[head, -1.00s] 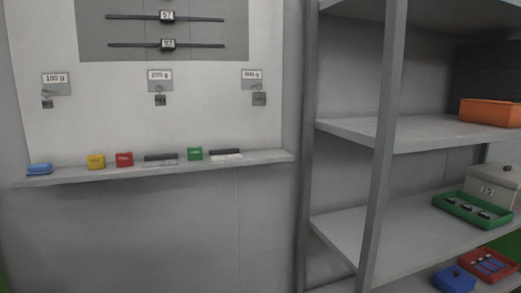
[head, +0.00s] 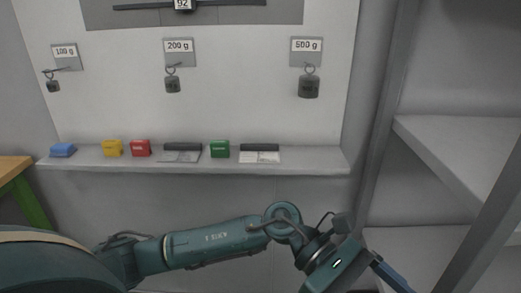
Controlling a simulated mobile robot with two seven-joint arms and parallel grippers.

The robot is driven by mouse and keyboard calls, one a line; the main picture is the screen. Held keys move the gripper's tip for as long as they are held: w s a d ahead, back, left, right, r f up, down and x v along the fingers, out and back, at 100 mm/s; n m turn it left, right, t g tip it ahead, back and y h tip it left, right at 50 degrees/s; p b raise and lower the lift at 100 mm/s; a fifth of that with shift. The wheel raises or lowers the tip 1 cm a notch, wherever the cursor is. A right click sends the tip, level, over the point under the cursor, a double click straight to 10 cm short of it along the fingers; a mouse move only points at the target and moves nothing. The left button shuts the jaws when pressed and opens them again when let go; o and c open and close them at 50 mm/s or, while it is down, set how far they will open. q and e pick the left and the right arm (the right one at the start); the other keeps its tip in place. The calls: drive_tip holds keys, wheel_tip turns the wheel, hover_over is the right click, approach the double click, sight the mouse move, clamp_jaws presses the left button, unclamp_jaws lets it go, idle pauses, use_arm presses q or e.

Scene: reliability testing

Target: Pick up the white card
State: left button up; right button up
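A white card (head: 259,157) with faint markings lies on the narrow wall ledge, right of the green box, with a black strip along its back edge. A greyer flat sheet (head: 180,156) with a similar black strip lies left of the green box. My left arm reaches across the bottom of the head view. Its gripper end (head: 385,268) is at lower right, below and right of the card and apart from it. Whether its fingers are open or shut cannot be made out. My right gripper is not in view.
The ledge (head: 310,160) also holds a blue item (head: 62,150), a yellow box (head: 112,148), a red box (head: 140,148) and the green box (head: 219,149). Labelled weights hang above, including the 500 g weight (head: 308,86). A grey shelf rack (head: 460,140) stands right. A wooden-topped table (head: 12,168) is at left.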

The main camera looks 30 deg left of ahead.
use_arm(q)
drive_tip(key=w+a+r+m+t+y+p, duration=0.25)
drive_tip(key=w+a+m+y, duration=0.25)
drive_tip(key=w+a+y, duration=0.3)
drive_tip(key=m+t+y+p, duration=0.3)
drive_tip(key=t+y+p, duration=0.25)
drive_tip(key=y, duration=0.35)
approach(259, 146)
drive_tip(key=shift+d+b+x, duration=0.2)
drive_tip(key=shift+b+x, duration=0.55)
drive_tip(key=shift+x, duration=0.4)
drive_tip(key=shift+b+x, duration=0.3)
drive_tip(key=shift+x, duration=2.7)
drive_tip(key=shift+a, duration=0.1)
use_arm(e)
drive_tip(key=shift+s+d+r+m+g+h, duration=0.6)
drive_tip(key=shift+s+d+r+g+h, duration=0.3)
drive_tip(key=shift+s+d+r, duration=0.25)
use_arm(q)
drive_tip(key=shift+c, duration=0.2)
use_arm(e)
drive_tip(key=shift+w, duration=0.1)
use_arm(q)
drive_tip(key=c, duration=0.6)
